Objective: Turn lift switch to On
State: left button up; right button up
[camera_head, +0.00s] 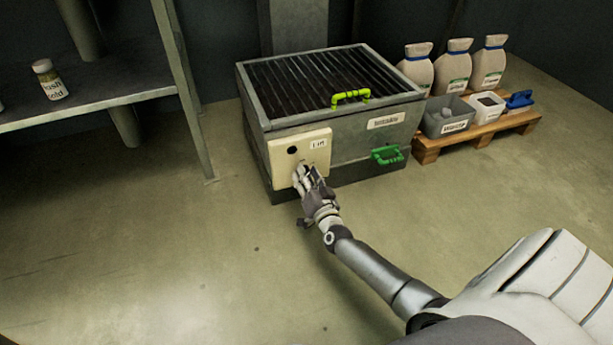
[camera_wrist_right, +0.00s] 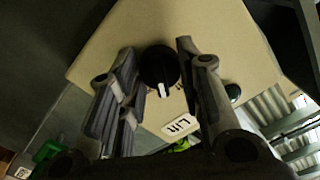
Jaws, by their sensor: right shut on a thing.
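The lift switch is a round black knob (camera_wrist_right: 158,68) with a white pointer mark, on a cream panel (camera_head: 283,164) labelled "Lift" (camera_head: 318,143). The panel is on the front left of a grey metal box (camera_head: 348,146). My right gripper (camera_head: 302,172) is at the panel's lower part and hides the knob in the head view. In the right wrist view its two fingers (camera_wrist_right: 155,85) stand on either side of the knob, shut on it. Small markings beside the knob are too blurred to read. My left gripper is not in view.
A dark round part (camera_head: 292,150) sits higher on the panel. The box has a barred top with a yellow-green handle (camera_head: 351,96) and a green front handle (camera_head: 387,155). A pallet (camera_head: 480,133) with sacks and bins stands right. A shelf (camera_head: 110,92) stands left. The front floor is clear.

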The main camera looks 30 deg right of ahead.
jog(key=m, duration=0.5)
jog(key=shift+m, duration=0.3)
dwell(0.4)
jog(key=o, duration=1.1)
jog(key=shift+c, duration=0.2)
